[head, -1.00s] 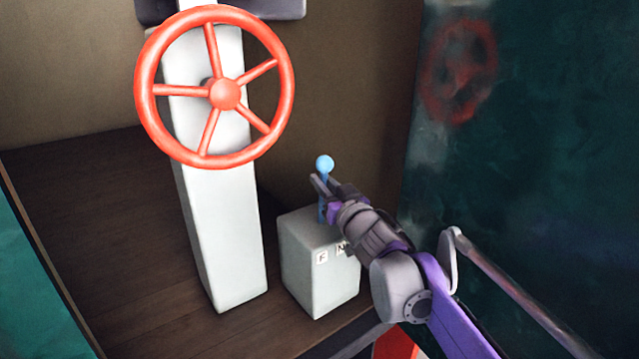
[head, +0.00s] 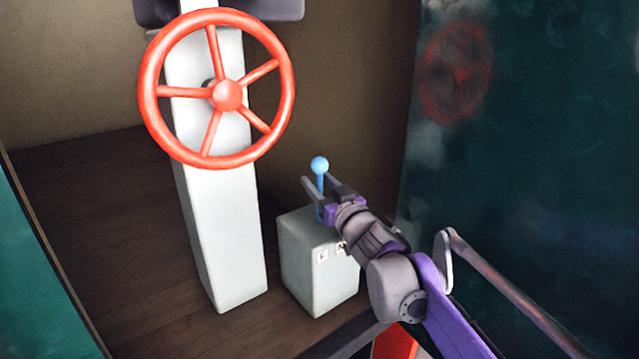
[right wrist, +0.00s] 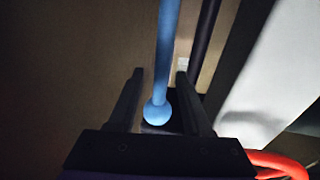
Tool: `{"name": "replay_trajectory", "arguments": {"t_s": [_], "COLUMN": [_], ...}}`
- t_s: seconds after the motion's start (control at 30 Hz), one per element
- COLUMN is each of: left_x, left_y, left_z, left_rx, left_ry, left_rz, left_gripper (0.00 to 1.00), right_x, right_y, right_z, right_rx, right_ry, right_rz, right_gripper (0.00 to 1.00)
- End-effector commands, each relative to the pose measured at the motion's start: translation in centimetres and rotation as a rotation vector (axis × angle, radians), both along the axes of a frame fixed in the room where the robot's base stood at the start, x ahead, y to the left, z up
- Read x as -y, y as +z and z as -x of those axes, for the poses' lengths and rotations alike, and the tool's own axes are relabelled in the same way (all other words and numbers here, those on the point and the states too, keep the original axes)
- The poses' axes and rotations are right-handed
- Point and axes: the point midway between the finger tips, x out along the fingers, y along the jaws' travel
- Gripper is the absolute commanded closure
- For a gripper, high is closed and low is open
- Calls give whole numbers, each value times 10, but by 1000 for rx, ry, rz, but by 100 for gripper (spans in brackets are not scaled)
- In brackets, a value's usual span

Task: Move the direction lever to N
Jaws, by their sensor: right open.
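The direction lever is a blue rod with a light blue ball (head: 319,164), standing on top of a grey-white box (head: 309,275). The box's front edge carries an F label (head: 323,255) and an N label (head: 341,247), the N partly hidden by my right gripper. My right gripper (head: 322,183) is open, its fingers on either side of the rod below the ball. In the right wrist view the blue rod (right wrist: 166,50) shows between the two fingers; contact cannot be told. Which letter the lever stands at is unclear. My left gripper is not in view.
A red handwheel (head: 228,96) on a tall grey-white column (head: 222,220) stands to the left of the box. A dark green wall (head: 520,150) is close on the right of my right arm. The wooden floor (head: 110,230) left of the column is clear.

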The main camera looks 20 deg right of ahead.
Motion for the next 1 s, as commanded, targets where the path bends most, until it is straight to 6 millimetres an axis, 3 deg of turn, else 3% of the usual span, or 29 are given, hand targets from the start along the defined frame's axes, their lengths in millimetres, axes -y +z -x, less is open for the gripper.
{"name": "replay_trajectory", "arguments": {"t_s": [0.17, 0.6, 0.8, 1.0], "left_x": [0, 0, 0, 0], "left_y": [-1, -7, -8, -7], "left_z": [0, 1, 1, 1], "left_rx": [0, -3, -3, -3], "left_ry": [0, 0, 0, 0], "left_rz": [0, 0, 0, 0], "left_gripper": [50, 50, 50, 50], "right_x": [2, 14, 16, 16], "right_y": [-1, -8, -9, -9], "right_z": [10, 89, 105, 107], "right_rx": [0, 0, 0, 0], "right_ry": [-1, -2, 0, 0], "right_rz": [0, 0, 0, 0], "right_gripper": [50, 50, 50, 50]}}
